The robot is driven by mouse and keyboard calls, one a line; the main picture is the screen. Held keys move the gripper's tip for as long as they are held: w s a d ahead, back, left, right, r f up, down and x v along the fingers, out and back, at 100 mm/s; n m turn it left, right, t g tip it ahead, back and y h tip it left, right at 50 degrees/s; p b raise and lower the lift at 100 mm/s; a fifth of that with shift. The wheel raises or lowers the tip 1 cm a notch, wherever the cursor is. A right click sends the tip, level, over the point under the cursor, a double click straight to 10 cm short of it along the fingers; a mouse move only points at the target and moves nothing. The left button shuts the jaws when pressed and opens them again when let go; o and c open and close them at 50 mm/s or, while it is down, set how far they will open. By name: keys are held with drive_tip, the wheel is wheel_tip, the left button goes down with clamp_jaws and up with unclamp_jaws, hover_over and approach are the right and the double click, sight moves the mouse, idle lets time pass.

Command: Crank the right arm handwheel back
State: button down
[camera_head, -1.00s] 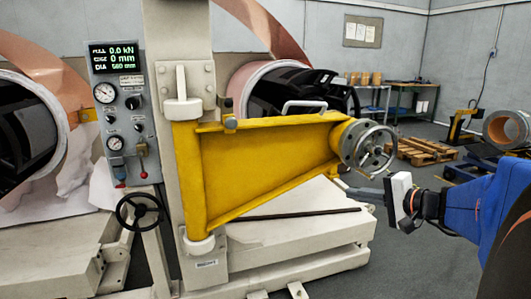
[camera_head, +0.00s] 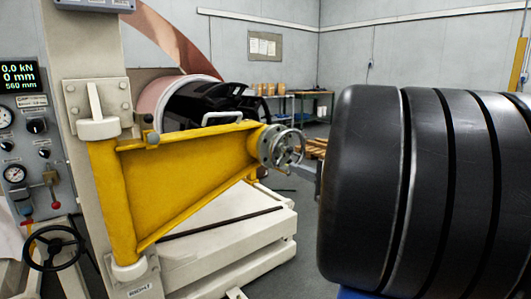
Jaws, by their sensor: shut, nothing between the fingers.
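The metal handwheel (camera_head: 284,148) sits at the outer right end of the yellow swing arm (camera_head: 180,178), mounted on a grey round flange. The wheel is small and partly in front of the dim background, so its crank angle is hard to read. The yellow arm is hinged on a pale column at left and reaches right in front of the dark roll.
A control panel (camera_head: 22,125) with gauges, a display and a red-knobbed lever is at the left edge. A black handwheel (camera_head: 55,247) is below it. A pale machine base (camera_head: 240,225) lies under the yellow arm. Grey floor shows between base and my arm.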

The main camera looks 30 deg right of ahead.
drive_tip(key=w, duration=0.7)
drive_tip(key=f, duration=0.1)
drive_tip(key=d+f, duration=0.1)
drive_tip(key=f, duration=0.2)
drive_tip(key=shift+w+d+f, duration=0.1)
drive_tip(key=shift+d+f, duration=0.2)
drive_tip(key=shift+f, duration=0.1)
drive_tip(key=w+d, duration=0.1)
drive_tip(key=d, duration=1.2)
wheel_tip(320, 180, up, 11)
drive_tip(key=a+r, duration=0.4)
drive_tip(key=a, duration=0.2)
hover_over(286, 173)
drive_tip(key=w, duration=0.1)
wheel_tip(286, 173, down, 7)
drive_tip(key=shift+w+d+f, duration=0.1)
drive_tip(key=shift+d+f, duration=0.05)
drive_tip(key=shift+f, duration=1.05)
drive_tip(key=shift+s+d+f, duration=0.1)
drive_tip(key=shift+d+f, duration=0.05)
drive_tip(key=shift+f, duration=1.1)
drive_tip(key=shift+w+d+f, duration=0.1)
drive_tip(key=shift+d+f, duration=0.05)
drive_tip(key=shift+f, duration=1.05)
